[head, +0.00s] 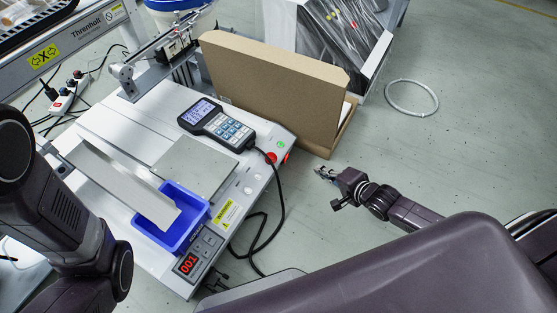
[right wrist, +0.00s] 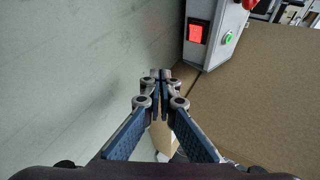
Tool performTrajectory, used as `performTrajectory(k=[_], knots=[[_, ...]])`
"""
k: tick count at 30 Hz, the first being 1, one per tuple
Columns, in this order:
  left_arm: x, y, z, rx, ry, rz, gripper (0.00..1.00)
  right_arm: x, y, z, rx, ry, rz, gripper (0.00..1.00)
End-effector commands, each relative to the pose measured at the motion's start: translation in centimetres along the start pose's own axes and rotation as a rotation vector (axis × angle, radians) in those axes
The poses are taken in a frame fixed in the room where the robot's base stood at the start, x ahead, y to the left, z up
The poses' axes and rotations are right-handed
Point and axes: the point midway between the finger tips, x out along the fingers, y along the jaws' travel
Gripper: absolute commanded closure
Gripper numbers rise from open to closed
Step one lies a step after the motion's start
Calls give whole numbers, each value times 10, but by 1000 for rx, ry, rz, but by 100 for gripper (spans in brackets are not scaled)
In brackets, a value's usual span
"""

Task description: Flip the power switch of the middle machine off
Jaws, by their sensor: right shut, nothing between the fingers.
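The machine (head: 100,130) is a white bench unit at the left of the head view, with a red "001" display (head: 187,264) at its front. In the right wrist view, its end panel carries a red rocker power switch (right wrist: 195,33) in a black frame, beside a round green button (right wrist: 228,38). The green button (head: 281,144) also shows in the head view. My right gripper (head: 322,173) is off the machine's right end, apart from it. Its fingers (right wrist: 160,76) are shut and empty, below and left of the switch. My left gripper is out of view.
An open cardboard box (head: 270,85) stands behind the machine's right end, close to the switch panel. A handheld controller (head: 217,122) and a blue bin (head: 168,236) are on the machine. A black cable (head: 277,205) hangs at its side.

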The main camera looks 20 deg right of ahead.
Motion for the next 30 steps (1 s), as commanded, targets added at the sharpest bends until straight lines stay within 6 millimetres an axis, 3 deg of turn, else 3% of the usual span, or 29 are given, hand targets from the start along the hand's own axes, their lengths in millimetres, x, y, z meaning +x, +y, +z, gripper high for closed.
performTrajectory(k=[14, 28, 30], knots=[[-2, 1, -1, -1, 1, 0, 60, 1, 4, 0, 7, 1, 10, 100], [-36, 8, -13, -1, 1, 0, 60, 43, -23, 30, 5, 0, 5, 100], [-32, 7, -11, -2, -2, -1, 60, 46, -31, 33, 9, 2, 8, 100]])
